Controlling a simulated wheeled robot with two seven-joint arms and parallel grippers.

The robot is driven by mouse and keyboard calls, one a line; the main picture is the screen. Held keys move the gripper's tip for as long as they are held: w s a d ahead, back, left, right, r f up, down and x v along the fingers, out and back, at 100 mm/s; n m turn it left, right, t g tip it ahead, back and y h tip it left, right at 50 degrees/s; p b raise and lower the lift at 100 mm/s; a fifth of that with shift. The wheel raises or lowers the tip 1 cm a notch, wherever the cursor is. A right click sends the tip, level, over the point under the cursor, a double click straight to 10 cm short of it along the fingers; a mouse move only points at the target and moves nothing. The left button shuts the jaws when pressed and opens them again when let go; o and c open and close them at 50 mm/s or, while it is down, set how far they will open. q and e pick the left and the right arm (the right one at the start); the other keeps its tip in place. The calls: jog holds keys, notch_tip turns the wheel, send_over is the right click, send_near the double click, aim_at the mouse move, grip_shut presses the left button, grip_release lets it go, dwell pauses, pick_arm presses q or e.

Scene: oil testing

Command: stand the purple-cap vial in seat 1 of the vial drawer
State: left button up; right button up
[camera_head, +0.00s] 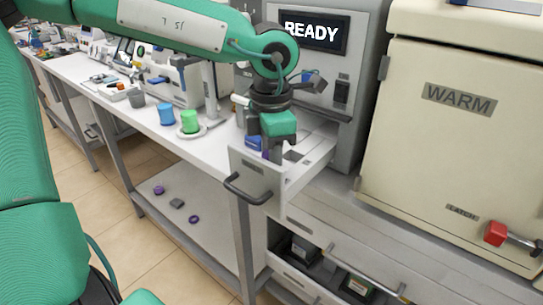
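The vial drawer (258,172) is pulled out below the READY machine, with its dark handle (248,190) facing front. My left gripper (268,150) points down over the drawer. Its fingertips are mostly hidden by its own green body and the drawer's front, so I cannot tell whether it is open or shut. A small blue and purple patch shows beside and below it, at the drawer's left; I cannot tell whether this is the purple-cap vial. Seat 1 and its number cannot be made out. My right gripper is not in view.
A READY screen machine (341,72) stands behind the drawer, and a cream WARM cabinet (450,150) with a red-knobbed latch (495,233) stands at right. A green cup (189,121) and a blue cup (166,114) stand on the white bench left of the drawer. A lower drawer is open.

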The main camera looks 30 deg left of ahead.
pick_arm(q)
jog(key=shift+f, duration=0.1)
jog(key=o, duration=1)
jog(key=shift+c, duration=0.2)
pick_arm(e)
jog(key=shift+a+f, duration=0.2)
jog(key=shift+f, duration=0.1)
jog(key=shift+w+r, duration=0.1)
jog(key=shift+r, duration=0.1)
pick_arm(q)
jog(key=shift+r, duration=0.25)
notch_tip(320, 180, up, 12)
jog(key=p, duration=0.1)
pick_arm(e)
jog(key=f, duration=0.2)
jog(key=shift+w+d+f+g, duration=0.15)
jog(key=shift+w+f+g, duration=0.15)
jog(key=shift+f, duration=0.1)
pick_arm(q)
jog(key=shift+f, duration=0.15)
